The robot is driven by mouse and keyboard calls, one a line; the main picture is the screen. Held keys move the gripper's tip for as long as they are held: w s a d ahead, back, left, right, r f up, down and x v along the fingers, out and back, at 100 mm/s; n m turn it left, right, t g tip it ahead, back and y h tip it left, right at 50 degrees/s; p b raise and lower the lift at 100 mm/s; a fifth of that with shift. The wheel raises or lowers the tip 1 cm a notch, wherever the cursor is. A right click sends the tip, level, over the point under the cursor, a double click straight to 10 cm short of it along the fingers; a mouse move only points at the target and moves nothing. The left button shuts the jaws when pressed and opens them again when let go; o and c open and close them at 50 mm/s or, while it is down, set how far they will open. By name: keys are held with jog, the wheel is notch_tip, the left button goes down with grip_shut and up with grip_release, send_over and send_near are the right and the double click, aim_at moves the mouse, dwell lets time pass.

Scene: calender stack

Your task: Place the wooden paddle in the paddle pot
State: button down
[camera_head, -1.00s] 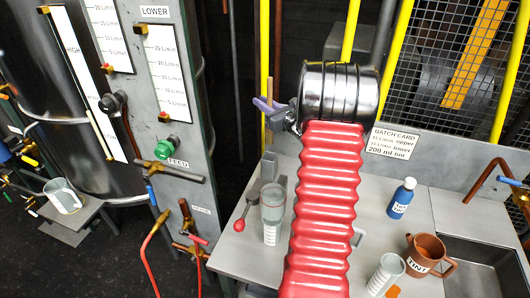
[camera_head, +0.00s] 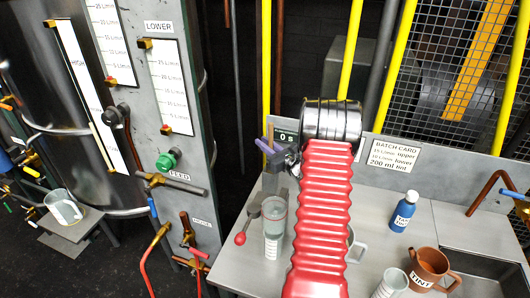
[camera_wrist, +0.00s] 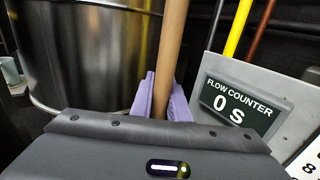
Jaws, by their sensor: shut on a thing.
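My gripper (camera_head: 268,147), with purple fingers, is shut on the wooden paddle. In the wrist view the paddle (camera_wrist: 172,50) is a tan rod standing roughly upright between the purple fingers (camera_wrist: 160,100); its lower end is hidden behind my gripper body. In the head view a short piece of the paddle (camera_head: 270,131) shows above the fingers, over the back left of the bench. I cannot tell which vessel is the paddle pot; my red arm hides part of the bench.
A clear graduated vessel (camera_head: 273,225) and a red-knobbed tool (camera_head: 246,225) are on the bench's left. A blue bottle (camera_head: 402,212), copper TINT jug (camera_head: 428,268) and white graduated cup (camera_head: 391,284) stand right of my arm. The flow counter (camera_wrist: 238,105) is behind, reading 0 S.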

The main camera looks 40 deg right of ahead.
jog(key=shift+f, duration=2)
jog(key=c, duration=1.7)
grip_release()
jog(key=shift+s, duration=0.45)
jog(key=s, duration=0.3)
jog(key=s+a, duration=0.1)
jog(key=s, duration=0.7)
jog(key=shift+a, duration=0.2)
